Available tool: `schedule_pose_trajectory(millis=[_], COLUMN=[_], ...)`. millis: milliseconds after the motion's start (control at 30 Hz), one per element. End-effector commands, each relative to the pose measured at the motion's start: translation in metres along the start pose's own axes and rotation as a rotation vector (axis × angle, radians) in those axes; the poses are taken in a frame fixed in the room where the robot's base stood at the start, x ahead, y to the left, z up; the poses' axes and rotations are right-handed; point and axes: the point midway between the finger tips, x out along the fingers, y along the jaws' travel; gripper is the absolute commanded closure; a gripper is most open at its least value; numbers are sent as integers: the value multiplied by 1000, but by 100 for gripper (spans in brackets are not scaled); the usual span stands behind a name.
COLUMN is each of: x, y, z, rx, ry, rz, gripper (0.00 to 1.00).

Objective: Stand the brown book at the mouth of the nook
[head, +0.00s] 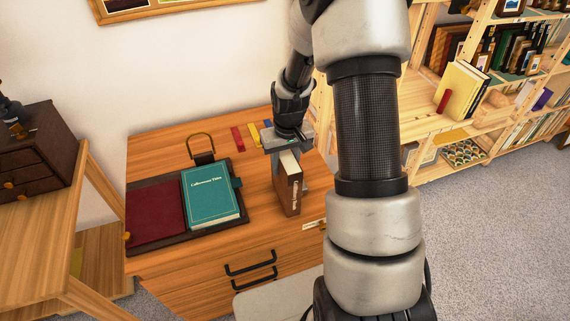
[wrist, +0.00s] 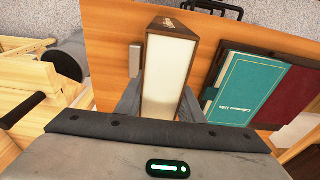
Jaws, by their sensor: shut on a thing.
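The brown book (head: 290,188) is upright over the right part of the wooden desk, its titled spine facing the front. My gripper (head: 288,158) reaches down from above and is shut on the book's two covers near the top. In the wrist view the pale page edges of the brown book (wrist: 168,75) show between the two fingers of my gripper (wrist: 160,100). I cannot tell whether its lower edge touches the desk. No nook can be made out for certain; part of the right side is hidden behind my arm.
A teal book (head: 212,193) lies on a dark red and black desk pad (head: 155,213) left of the brown book. Small red (head: 237,138) and yellow (head: 254,135) pieces lie behind. A wooden shelf (head: 425,128) with books stands right. A dark drawer box (head: 40,150) stands left.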

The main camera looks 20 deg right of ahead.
Motion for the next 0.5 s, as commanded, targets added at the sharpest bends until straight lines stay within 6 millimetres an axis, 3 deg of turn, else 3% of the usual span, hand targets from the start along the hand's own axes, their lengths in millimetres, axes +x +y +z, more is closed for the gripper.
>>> schedule_pose_trajectory(millis=[233, 267, 300, 367, 500], x=[3, 3, 2, 2, 2], y=[0, 0, 0, 0, 0], z=[-1, 0, 0, 0, 0], rx=[0, 0, 0, 0, 0], ry=[3, 0, 0, 0, 0], rz=[0, 0, 0, 0, 0], gripper=[100, 61, 54, 47, 47])
